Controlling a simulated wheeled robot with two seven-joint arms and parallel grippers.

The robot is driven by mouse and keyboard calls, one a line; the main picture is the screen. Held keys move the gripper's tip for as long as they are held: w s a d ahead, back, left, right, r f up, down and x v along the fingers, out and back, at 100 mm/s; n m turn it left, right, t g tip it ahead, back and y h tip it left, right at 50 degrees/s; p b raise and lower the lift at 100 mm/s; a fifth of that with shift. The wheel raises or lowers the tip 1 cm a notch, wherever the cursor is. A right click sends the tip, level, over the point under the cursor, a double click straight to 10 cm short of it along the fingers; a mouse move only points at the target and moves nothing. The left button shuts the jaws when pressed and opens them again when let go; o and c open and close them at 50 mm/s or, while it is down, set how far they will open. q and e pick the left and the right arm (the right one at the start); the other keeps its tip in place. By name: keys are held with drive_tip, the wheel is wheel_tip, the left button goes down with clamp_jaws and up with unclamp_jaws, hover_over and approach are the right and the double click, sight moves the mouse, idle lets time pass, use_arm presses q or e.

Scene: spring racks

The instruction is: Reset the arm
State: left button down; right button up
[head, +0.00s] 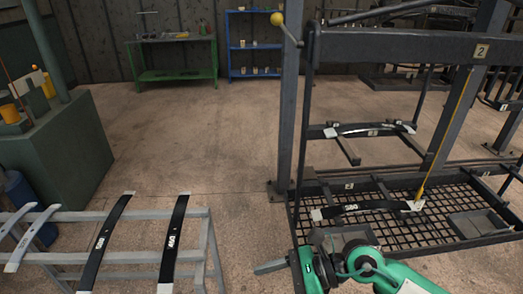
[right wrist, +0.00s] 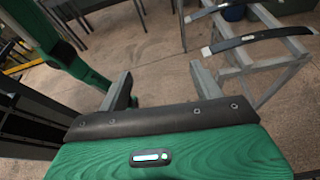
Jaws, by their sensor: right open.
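My right gripper (head: 280,267) is low in the head view, beside the near left corner of the dark rack. In the right wrist view the right gripper (right wrist: 162,86) has its two grey fingers wide apart with only floor between them. My green right arm (head: 385,275) comes in from the bottom right. My left gripper does not show in either view.
A grey stand (head: 140,213) at left carries several leaf springs, including a black one (head: 174,240). The dark rack (head: 400,47) at right holds a spring (head: 365,208) over its mesh base and another (head: 362,128) behind. Open floor (head: 195,125) lies between.

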wheel_tip(320, 180, up, 10)
drive_tip(key=w+a+m+t+y, duration=0.1)
drive_tip(key=w+m+t+y, duration=0.1)
drive_tip(key=m+t+y, duration=0.55)
drive_tip(key=w+d+r+m+t+h, duration=0.2)
drive_tip(key=w+d+m+t+h, duration=0.35)
drive_tip(key=m+t, duration=0.85)
drive_tip(key=d+f+m+g+h, duration=0.5)
drive_tip(key=d+f+m+h, duration=1)
drive_tip(key=m, duration=0.8)
drive_tip(key=s+d+f+m+g, duration=0.1)
drive_tip(key=s+f+m+g, duration=0.4)
drive_tip(key=s+f, duration=0.4)
drive_tip(key=s+d+f+m+g, duration=0.1)
drive_tip(key=s+f+m+g, duration=0.2)
drive_tip(key=s+f+g, duration=0.6)
wheel_tip(320, 180, down, 26)
drive_tip(key=s, duration=0.2)
drive_tip(key=s+d+f, duration=0.3)
drive_tip(key=s+f, duration=1.6)
drive_tip(key=f, duration=0.2)
drive_tip(key=shift+s+n+h, duration=0.2)
drive_tip(key=shift+n+h, duration=0.2)
drive_tip(key=shift+n, duration=0.05)
